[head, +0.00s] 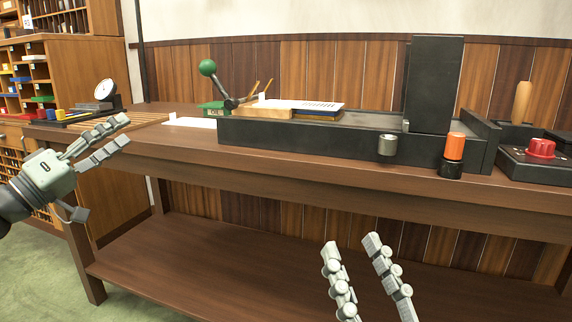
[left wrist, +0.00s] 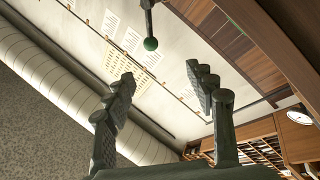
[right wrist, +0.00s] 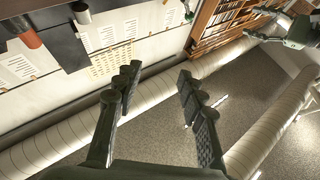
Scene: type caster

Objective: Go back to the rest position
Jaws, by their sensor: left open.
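My left gripper (head: 125,130) is at the left of the head view, in front of the bench's left end. Its fingers are apart, and it is empty. The left wrist view shows the gap between its fingertips (left wrist: 160,74). My right gripper (head: 352,245) is low in the middle of the head view, in front of the bench. Its fingers are spread with nothing between them, as the right wrist view also shows (right wrist: 157,74). Neither gripper appears to touch anything.
A wooden bench (head: 330,165) with a lower shelf (head: 200,255) crosses the view. On it are a long black machine (head: 300,133), a green-knobbed lever (head: 208,68), an orange-topped cylinder (head: 454,147) and a red-knobbed box (head: 540,150). A drawer cabinet (head: 65,75) stands left.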

